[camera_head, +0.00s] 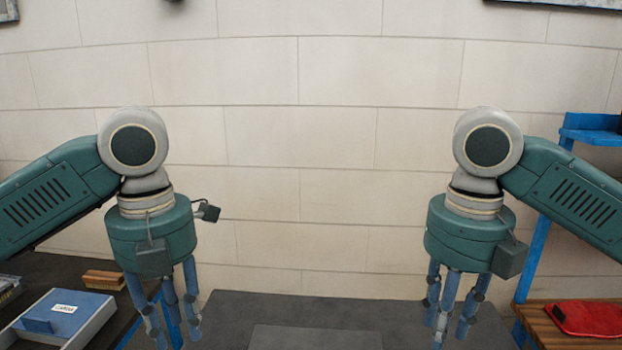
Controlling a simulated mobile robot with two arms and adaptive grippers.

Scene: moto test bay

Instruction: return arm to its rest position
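My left gripper (176,330) hangs pointing down at the left. Its blue fingers stand apart, and nothing shows between them. My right gripper (449,325) hangs pointing down at the right, also with its fingers apart and nothing seen between them. Both are at about the same height in the picture, one on each side of the dark table (235,310) at the bottom middle. The lowest fingertips come close to the bottom edge of the view.
A light tray (92,330) with a blue labelled piece (65,312) lies on a dark surface at lower left, near a wooden block (104,279). A red item (588,318) lies on a wooden shelf (545,325) at right, by a blue frame (535,255). The space between the arms is clear.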

